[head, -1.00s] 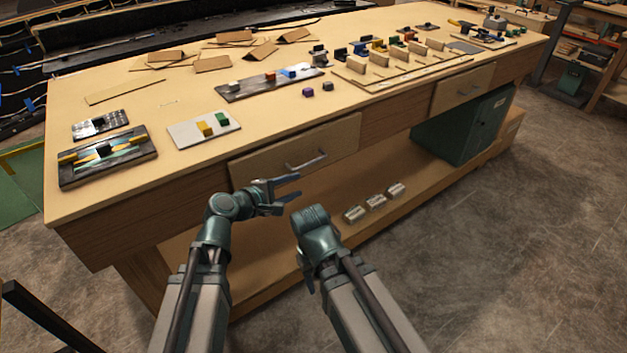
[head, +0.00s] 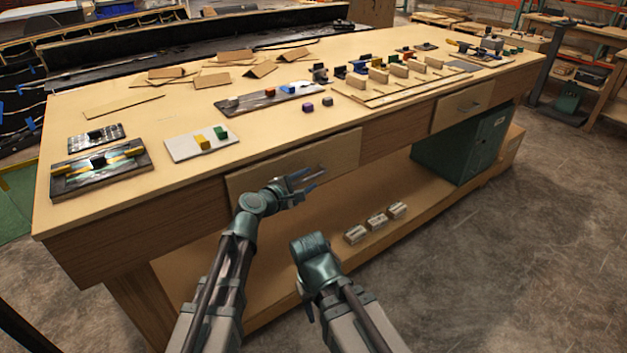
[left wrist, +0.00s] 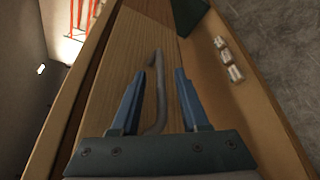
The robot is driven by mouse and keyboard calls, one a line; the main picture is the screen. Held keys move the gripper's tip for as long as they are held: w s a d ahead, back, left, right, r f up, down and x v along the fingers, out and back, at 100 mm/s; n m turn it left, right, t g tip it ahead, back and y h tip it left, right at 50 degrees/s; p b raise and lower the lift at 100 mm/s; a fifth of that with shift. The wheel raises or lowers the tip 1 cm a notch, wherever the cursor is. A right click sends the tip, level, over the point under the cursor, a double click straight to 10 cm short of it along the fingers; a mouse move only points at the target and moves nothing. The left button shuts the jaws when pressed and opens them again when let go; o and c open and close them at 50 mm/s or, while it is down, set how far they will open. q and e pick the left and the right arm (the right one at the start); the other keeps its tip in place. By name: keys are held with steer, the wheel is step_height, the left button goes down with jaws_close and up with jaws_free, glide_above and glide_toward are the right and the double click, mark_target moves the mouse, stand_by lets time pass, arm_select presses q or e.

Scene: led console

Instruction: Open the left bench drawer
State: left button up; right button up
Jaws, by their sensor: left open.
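The left bench drawer (head: 245,182) is a pale wooden front under the bench top, flush with the bench as far as I can see. Its metal bar handle (left wrist: 158,92) shows in the left wrist view between the two blue fingers of my left gripper (left wrist: 159,85). The fingers are open, one on each side of the handle, with the left finger close to the bar. In the head view my left gripper (head: 313,180) is at the drawer front and mostly hides the handle. My right arm's wrist (head: 314,258) is in front of the bench; its fingers are not clear.
The bench top (head: 120,105) holds trays, coloured blocks and cardboard pieces. Several metal boxes (head: 377,221) stand on the lower shelf. A green cabinet (head: 465,145) is under the right side, below another drawer (head: 462,107). The floor in front is clear.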

mark_target(310, 178)
arm_select(q)
steer(key=shift+x, duration=1.65)
steer(key=shift+c, duration=0.3)
jaws_close()
steer(key=shift+s, duration=0.1)
